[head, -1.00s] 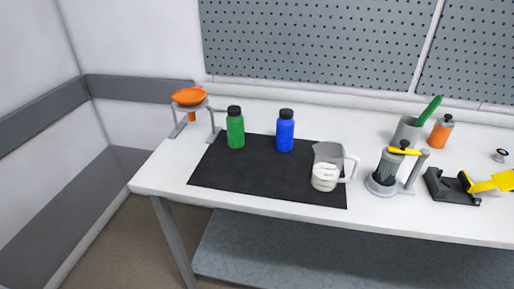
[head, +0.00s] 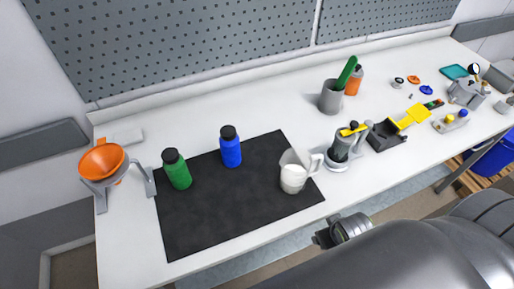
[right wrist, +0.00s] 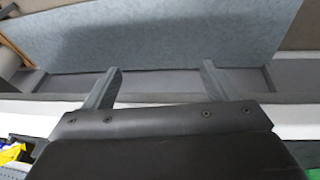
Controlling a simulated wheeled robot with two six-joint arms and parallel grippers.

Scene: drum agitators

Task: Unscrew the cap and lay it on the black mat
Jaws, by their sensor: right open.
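A green bottle (head: 177,174) with a black cap (head: 171,156) stands upright at the left edge of the black mat (head: 215,220). A blue bottle (head: 231,153) with a black cap (head: 228,133) stands upright at the mat's back edge. Both caps sit on their bottles. I cannot tell which cap the task means. My right arm comes in from the lower right of the head view, its wrist end in front of the table and apart from both bottles. In the right wrist view my right gripper (right wrist: 158,80) is open and empty. My left gripper is not in view.
A clear jug (head: 293,176) with white contents stands on the mat's right part. An orange funnel (head: 103,161) sits on a stand at the left. A grey agitator (head: 342,148), grey cup (head: 330,98) and orange bottle (head: 355,80) stand right. The mat's front is clear.

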